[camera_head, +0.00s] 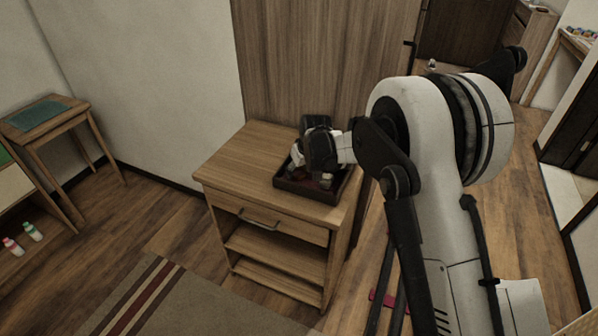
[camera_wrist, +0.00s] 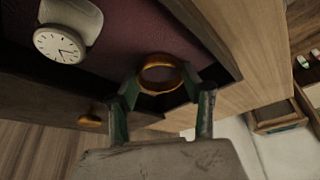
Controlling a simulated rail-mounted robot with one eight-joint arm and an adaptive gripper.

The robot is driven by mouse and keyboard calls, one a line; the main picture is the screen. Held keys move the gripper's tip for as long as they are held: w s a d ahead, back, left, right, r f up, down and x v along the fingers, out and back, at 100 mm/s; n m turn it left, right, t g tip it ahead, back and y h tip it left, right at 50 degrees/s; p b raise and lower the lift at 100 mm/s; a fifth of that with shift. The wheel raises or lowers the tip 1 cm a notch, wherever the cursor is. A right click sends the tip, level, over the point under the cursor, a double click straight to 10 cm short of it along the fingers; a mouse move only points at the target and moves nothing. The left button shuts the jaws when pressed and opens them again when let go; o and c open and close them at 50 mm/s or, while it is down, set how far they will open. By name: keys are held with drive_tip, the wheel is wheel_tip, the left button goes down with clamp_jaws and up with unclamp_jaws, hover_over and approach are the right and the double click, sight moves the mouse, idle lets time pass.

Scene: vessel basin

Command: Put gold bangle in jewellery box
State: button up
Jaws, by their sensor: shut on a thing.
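The gold bangle (camera_wrist: 145,66) is a smooth ring between my fingertips in the wrist view. My gripper (camera_wrist: 162,84) is shut on it, one finger at each side. The jewellery box (camera_wrist: 228,66) is a dark tray with a maroon lining, and the bangle shows against its inside near a corner. I cannot tell whether the bangle touches the lining. In the head view, the open box (camera_head: 334,197) sits on the wooden cabinet, and my gripper (camera_head: 312,178) is down over it. The bangle is too small or hidden to make out there.
A watch with a white dial (camera_wrist: 60,45) lies in the box, left of the bangle. The wooden cabinet (camera_head: 240,160) has bare top left of the box. A wood panel (camera_head: 300,60) rises behind it. A small side table (camera_head: 45,113) stands far left.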

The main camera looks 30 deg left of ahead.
drive_tip(key=shift+f, duration=0.4)
drive_tip(key=o, duration=1)
drive_tip(key=shift+r, duration=0.1)
drive_tip(key=shift+o, duration=0.2)
drive_tip(key=v, duration=1.2)
drive_tip(key=shift+d+r, duration=0.15)
